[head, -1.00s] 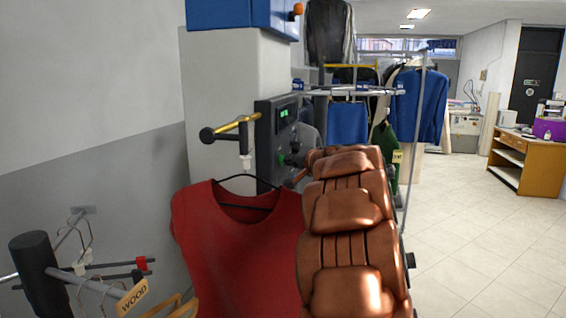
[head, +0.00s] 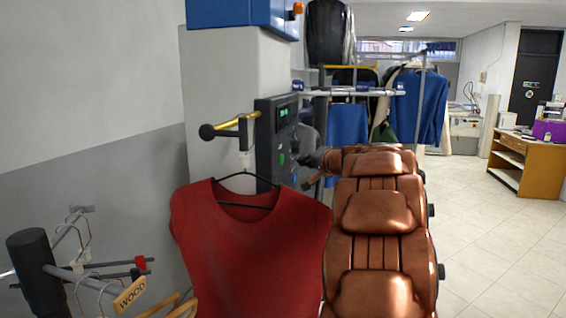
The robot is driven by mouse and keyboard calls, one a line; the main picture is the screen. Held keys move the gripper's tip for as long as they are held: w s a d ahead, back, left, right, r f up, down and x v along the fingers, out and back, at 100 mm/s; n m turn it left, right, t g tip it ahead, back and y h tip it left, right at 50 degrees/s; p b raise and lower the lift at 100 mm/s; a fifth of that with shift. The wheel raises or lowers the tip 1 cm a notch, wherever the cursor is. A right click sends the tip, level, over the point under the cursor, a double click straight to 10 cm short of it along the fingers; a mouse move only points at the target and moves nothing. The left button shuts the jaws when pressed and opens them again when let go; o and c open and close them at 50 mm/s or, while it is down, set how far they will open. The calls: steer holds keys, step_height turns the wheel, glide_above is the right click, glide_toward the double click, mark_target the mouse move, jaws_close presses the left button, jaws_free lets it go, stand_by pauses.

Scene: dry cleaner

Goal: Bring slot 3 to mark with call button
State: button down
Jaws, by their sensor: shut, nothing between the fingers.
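The control panel (head: 272,140) is a dark upright box on the grey column, with a small green-lit display (head: 283,113) and a green button (head: 281,159) below it. The display's digits are too small to read. My gripper (head: 311,172) is just right of the panel's lower part, partly hidden behind my copper-coloured arm. It looks shut and empty, apart from the green button. The conveyor rail (head: 350,93) carries small blue tags (head: 298,85) and hanging garments, including a blue one (head: 347,124). I cannot read slot numbers or make out the mark for certain.
A red shirt (head: 245,245) hangs close in front, left of my arm. A dark post with hangers and a WOOD tag (head: 130,293) stands at the lower left. A wooden counter (head: 527,165) is at the right. The tiled floor (head: 490,240) between is clear.

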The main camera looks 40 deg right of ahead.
steer(key=shift+s+d, duration=0.6)
steer(key=shift+s, duration=0.25)
